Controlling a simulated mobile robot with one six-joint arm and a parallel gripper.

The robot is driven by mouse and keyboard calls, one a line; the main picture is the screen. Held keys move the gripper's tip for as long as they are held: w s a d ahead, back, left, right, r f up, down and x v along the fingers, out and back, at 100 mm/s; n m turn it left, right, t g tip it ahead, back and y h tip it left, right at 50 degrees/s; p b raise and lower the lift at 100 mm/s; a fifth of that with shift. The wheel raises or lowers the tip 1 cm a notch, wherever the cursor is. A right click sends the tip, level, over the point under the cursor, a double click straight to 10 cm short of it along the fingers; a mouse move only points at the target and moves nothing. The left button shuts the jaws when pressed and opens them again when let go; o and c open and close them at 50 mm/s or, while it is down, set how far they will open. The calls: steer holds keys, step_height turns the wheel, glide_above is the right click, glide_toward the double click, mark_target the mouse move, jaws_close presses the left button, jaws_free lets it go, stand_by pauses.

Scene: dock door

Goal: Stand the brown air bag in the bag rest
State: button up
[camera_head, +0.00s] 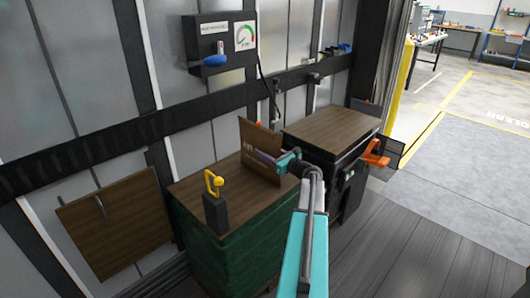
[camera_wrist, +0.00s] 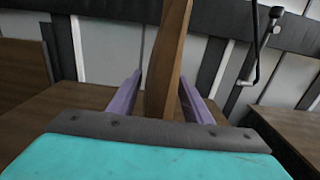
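The brown air bag (camera_head: 261,135) stands on edge on the brown top of the green-sided stack, with lettering on its front face. In the wrist view the bag (camera_wrist: 165,70) shows edge-on, leaning slightly right, between my gripper's two purple fingers. My gripper (camera_head: 268,158) reaches in from the right with one finger in front of the bag. In the wrist view my gripper (camera_wrist: 160,85) straddles the bag, with a narrow gap at the left finger; contact at the right finger is unclear. I cannot pick out the bag rest with certainty.
A black block with a yellow handle (camera_head: 215,205) stands on the green-sided stack's front corner. A second brown-topped stack (camera_head: 330,130) is to the right, with an orange clamp (camera_head: 375,153). A gauge box (camera_head: 222,42) hangs on the wall. A brown panel (camera_head: 115,230) is at left.

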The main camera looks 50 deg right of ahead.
steer(key=shift+r, duration=0.2)
steer(key=s+b, duration=0.1)
steer(key=s, duration=1.1)
steer(key=shift+a, duration=0.4)
steer(key=shift+f, duration=0.1)
